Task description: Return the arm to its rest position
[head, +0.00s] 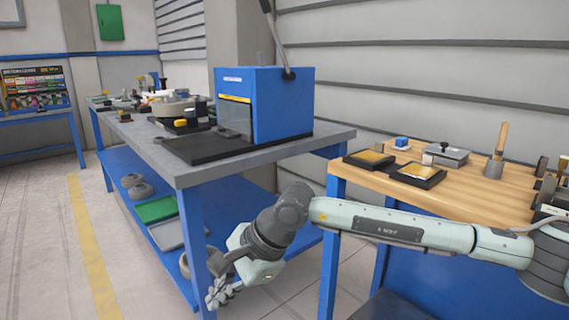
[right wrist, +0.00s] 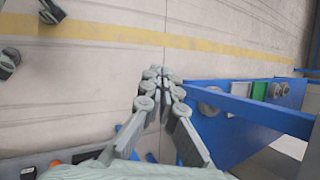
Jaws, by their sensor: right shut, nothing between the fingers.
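My right arm reaches in from the right in the head view, past the front of the wooden-topped bench (head: 470,192). My right gripper (head: 218,293) hangs low beside the near end of the grey-topped blue bench (head: 235,155), below its top. In the right wrist view the right gripper's fingertips (right wrist: 162,78) are together, with nothing between them. Grey-green finger-like parts at the top left of that view look like my left gripper, cut by the edge. My left gripper does not show in the head view.
The blue machine (head: 283,103) stands on the grey bench. Its lower shelf holds a green tray (head: 155,209) and grey rings (head: 141,190). A lidded grey box (head: 446,155) and other items sit on the wooden bench. Open floor with a yellow line (head: 92,250) lies to the left.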

